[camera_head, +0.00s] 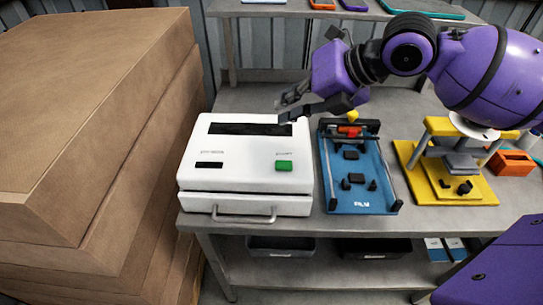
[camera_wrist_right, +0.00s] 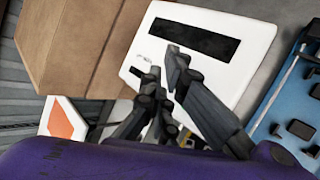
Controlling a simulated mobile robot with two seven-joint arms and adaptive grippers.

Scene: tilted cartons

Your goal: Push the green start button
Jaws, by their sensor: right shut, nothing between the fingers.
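The green start button (camera_head: 284,166) is on the right front of the top face of a white machine (camera_head: 235,170). The machine also shows in the right wrist view (camera_wrist_right: 220,78), where I cannot make out the button behind the fingers. My right gripper (camera_head: 283,110) is shut and empty, above the back right of the machine near its long black slot, farther back than the button. Its fingertips (camera_wrist_right: 163,76) also show in the right wrist view, in front of the white top. My left gripper is not in view.
A blue fixture board (camera_head: 357,190) and a yellow stand (camera_head: 470,188) are right of the machine on the grey table. An orange block (camera_head: 511,162) lies farther right. Large tilted cartons (camera_head: 95,110) stand close on the left. A handle (camera_head: 244,217) sticks out at the machine's front.

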